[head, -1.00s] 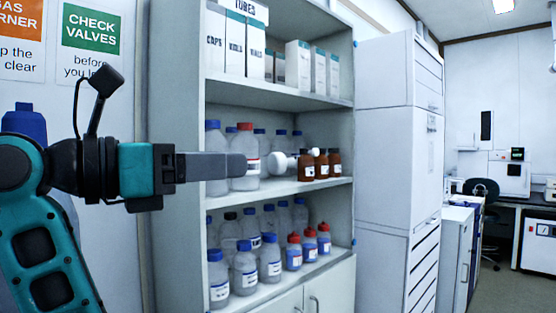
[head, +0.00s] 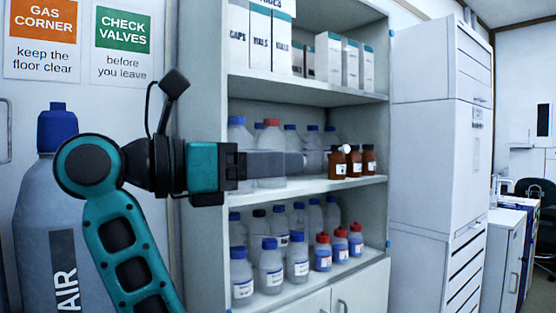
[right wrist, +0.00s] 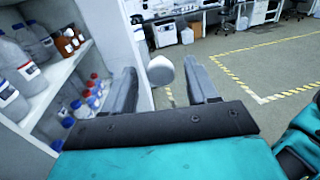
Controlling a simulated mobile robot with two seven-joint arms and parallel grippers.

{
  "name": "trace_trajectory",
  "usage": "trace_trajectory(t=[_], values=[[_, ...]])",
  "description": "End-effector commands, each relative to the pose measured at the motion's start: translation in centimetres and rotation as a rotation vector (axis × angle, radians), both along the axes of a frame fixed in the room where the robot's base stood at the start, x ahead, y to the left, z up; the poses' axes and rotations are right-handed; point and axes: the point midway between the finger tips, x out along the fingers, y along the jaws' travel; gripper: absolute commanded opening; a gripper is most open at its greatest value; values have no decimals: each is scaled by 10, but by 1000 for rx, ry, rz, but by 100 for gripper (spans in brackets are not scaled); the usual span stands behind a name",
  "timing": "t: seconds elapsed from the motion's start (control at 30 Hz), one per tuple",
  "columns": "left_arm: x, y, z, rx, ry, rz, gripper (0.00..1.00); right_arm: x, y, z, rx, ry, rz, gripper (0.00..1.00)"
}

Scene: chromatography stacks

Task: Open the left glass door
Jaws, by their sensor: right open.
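The cabinet (head: 333,98) stands open-looking in the head view; its left glass door is too clear to make out. A white round knob (right wrist: 160,70) shows between the two fingertips in the right wrist view, with no finger visibly closed on it. In the head view, a smaller white round spot (head: 346,149) shows by the brown bottles; I cannot tell if it is the same knob. My right gripper (head: 303,165) reaches sideways across the middle shelf's front. It is open and empty, and also shows in the right wrist view (right wrist: 160,78). My left gripper is out of view.
Clear bottles (head: 270,262), brown bottles (head: 354,162) and white boxes (head: 328,58) fill the shelves. A white tall cabinet (head: 430,150) stands to the right. A grey gas cylinder (head: 45,215) stands at left. Open floor (right wrist: 235,70) lies beyond my fingers.

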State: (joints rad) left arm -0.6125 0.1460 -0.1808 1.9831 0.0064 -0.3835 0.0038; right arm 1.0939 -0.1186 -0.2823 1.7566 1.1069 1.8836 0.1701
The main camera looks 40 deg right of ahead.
Motion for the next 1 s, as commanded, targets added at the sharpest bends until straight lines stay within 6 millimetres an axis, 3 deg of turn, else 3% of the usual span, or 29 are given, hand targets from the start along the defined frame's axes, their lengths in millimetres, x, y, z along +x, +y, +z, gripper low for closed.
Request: trace_trajectory(t=[0.3, 0.9, 1.0], values=[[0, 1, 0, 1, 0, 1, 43, 0, 0, 0, 0, 0, 0, 56], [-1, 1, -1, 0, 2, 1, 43, 0, 0, 0, 0, 0, 0, 0], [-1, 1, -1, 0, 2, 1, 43, 0, 0, 0, 0, 0, 0, 0]])
